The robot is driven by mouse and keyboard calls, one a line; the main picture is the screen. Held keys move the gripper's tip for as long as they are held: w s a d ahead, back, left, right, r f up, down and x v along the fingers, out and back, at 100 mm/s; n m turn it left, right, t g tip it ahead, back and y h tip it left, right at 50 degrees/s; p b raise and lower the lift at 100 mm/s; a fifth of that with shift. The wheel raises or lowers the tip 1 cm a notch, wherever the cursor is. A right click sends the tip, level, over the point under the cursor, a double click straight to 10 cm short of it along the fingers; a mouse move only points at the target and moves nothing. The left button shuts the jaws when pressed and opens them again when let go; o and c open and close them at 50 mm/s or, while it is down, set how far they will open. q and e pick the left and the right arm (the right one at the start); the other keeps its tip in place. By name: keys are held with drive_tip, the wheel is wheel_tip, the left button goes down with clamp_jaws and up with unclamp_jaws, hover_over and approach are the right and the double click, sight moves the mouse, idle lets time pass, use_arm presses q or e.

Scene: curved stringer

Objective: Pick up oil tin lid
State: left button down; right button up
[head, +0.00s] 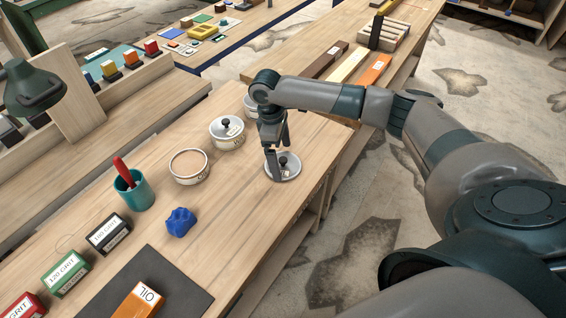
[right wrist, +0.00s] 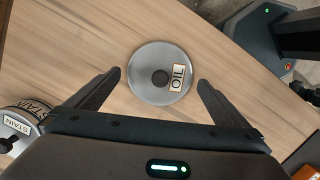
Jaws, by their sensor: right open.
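The oil tin lid (head: 289,172) is a round grey metal disc with a dark knob and an OIL label. It lies flat on the wooden bench near its right edge. In the right wrist view the lid (right wrist: 150,88) sits between and just beyond my fingertips. My right gripper (head: 279,160) is open and empty, pointing down over the lid; its fingers also show in the right wrist view (right wrist: 159,78), one on each side and apart from the lid. An open tin (head: 189,166) without a lid stands left of it on the bench. My left gripper is not in view.
A lidded tin (head: 227,132) stands behind the open tin, and another is partly hidden by my right arm.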

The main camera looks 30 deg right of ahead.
drive_tip(key=shift+s+f, duration=0.1)
drive_tip(key=shift+f, duration=0.4)
drive_tip(key=shift+d+f, duration=0.1)
drive_tip(key=shift+f, duration=0.25)
drive_tip(key=c, duration=0.8)
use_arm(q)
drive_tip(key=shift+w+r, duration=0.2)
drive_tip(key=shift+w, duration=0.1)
